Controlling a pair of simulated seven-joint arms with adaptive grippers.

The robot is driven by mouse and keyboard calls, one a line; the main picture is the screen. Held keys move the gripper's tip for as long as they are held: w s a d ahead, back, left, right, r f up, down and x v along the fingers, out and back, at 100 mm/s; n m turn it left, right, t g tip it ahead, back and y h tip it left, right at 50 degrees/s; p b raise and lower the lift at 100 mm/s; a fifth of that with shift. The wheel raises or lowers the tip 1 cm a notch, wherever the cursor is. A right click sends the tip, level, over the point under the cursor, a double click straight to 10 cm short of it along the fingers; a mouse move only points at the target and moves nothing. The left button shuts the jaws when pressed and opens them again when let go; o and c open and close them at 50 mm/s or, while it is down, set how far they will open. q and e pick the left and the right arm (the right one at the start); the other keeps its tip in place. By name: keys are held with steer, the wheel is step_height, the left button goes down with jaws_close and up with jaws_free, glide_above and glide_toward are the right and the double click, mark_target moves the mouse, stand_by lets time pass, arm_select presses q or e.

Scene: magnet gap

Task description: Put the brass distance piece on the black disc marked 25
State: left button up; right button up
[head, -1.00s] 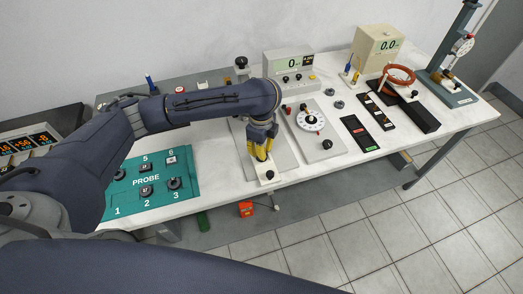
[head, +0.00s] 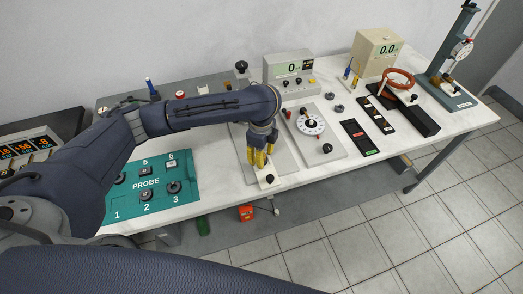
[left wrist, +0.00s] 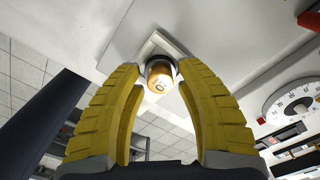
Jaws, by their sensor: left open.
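My left gripper (head: 258,160) is open, with yellow fingers pointing down over the front edge of the white bench. In the left wrist view the gripper (left wrist: 160,75) has its fingers spread. A small brass cylinder (left wrist: 160,76) with a dark rim and a mark on its face lies between and beyond the fingertips, at a pale square block. I cannot tell whether the fingers touch it. In the head view a pale block (head: 268,180) with a dark spot is just below the fingers. The black disc marked 25 cannot be made out; small dark discs (head: 338,107) lie right of the meter.
A panel with a white dial (head: 310,124) stands right of the gripper. Black strips (head: 360,138), a copper coil (head: 398,77) and a gauge stand (head: 450,95) are farther right. A teal probe mat (head: 150,195) lies left. A grey meter (head: 288,70) is behind.

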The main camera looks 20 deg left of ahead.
arm_select(q)
step_height(320, 180, up, 12)
stand_by(0.8)
steer(key=shift+r, duration=0.1)
arm_select(e)
steer(key=shift+c, duration=0.3)
stand_by(0.9)
